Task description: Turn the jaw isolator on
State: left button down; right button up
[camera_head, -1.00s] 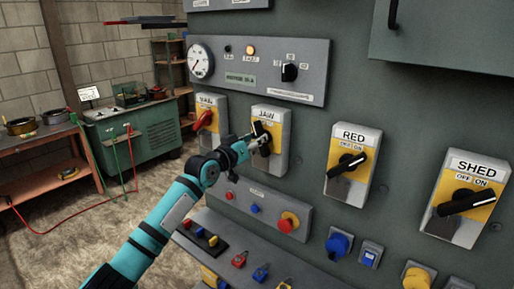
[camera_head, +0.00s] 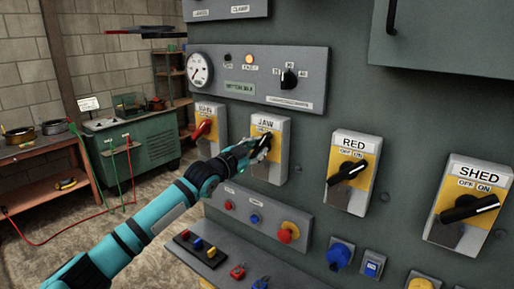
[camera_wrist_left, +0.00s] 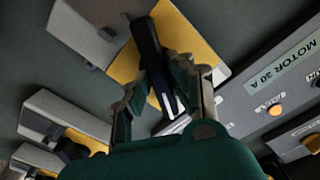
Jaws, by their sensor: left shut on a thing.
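The jaw isolator (camera_head: 281,155) is a grey box with a yellow plate and a JAW label on the green panel, between the red-handled isolator and the RED one. My left gripper (camera_head: 261,146) is at its front and covers much of its black handle. In the left wrist view, the black handle (camera_wrist_left: 146,45) runs between the two fingers of the left gripper (camera_wrist_left: 166,88), which are shut on it. The handle's exact angle against the OFF and ON marks is hard to tell. My right gripper is not in view.
The red-handled isolator (camera_head: 204,128) is close on the left; the RED (camera_head: 349,171) and SHED (camera_head: 469,207) isolators are on the right. A button box (camera_head: 255,212) sticks out below, above a shelf with small locks (camera_head: 238,271). A gauge panel (camera_head: 257,75) is above.

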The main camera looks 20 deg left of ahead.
pick_arm(q)
jog(key=shift+m+p, duration=0.5)
jog(key=shift+m, duration=0.8)
jog(key=shift+f, duration=0.1)
jog(key=c, duration=1.2)
grip_release()
jog(key=shift+s, duration=0.1)
jog(key=v, duration=1.2)
